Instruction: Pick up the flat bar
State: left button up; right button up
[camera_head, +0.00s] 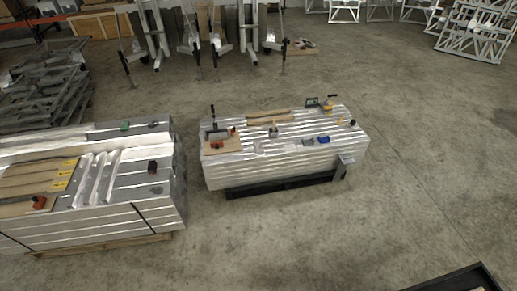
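I cannot single out the flat bar with certainty at this size. Several pale metal bars (98,178) lie side by side on top of the left wrapped stack (110,222). A thin brown strip (268,117) lies near the back of the smaller stack (285,174) in the middle, among small tools. Neither of my grippers is in view, and nothing is seen being held.
Brown boards with yellow labels (35,178) lie on the left stack. A black-handled tool (212,112), blue pieces (323,139) and a clamp (313,102) sit on the middle stack. A dark tray edge (440,279) shows bottom right. Concrete floor (430,150) is clear right.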

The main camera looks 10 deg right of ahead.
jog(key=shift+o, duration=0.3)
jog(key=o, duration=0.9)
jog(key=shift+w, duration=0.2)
